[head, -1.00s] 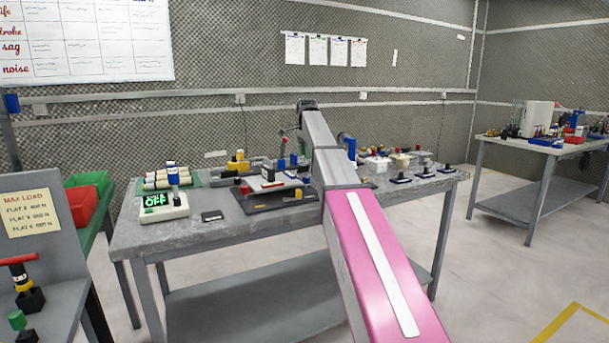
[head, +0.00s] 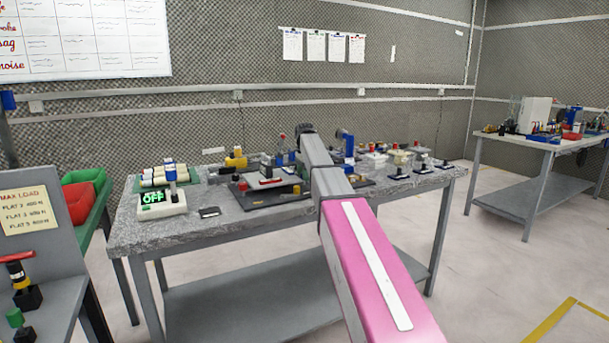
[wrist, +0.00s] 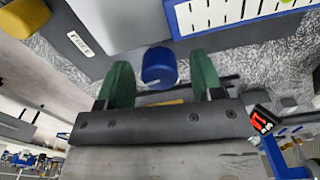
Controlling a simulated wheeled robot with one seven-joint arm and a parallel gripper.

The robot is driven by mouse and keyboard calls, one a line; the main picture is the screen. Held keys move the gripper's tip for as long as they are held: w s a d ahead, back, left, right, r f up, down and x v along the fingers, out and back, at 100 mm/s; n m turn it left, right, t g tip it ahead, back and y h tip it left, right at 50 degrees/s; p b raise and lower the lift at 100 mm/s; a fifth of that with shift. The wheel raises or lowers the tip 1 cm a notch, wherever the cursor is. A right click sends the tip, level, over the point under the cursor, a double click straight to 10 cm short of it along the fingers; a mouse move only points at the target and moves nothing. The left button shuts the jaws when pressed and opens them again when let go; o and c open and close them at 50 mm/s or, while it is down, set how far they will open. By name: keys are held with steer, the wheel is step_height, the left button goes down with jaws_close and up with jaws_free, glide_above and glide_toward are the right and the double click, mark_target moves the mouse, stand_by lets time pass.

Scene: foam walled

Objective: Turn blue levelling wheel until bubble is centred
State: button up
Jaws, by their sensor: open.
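The blue wheel (wrist: 158,66), a short blue cylinder, shows in the upper middle of the wrist view. My gripper (wrist: 162,80) is open, with one green finger on each side of the wheel. Gaps show between the wheel and both fingers, so I am not holding it. In the head view my arm hides the gripper and the wheel. I cannot make out a bubble in either view.
The grey workbench (head: 150,232) carries several fixtures close together. In the wrist view a yellow knob (wrist: 22,16) is at upper left and a blue-edged white scale plate (wrist: 225,12) at upper right. A device reading OFF (head: 160,206) stands at the bench's left.

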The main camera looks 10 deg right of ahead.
steer(key=c, duration=0.9)
steer(key=shift+n, duration=3.1)
steer(key=o, duration=0.9)
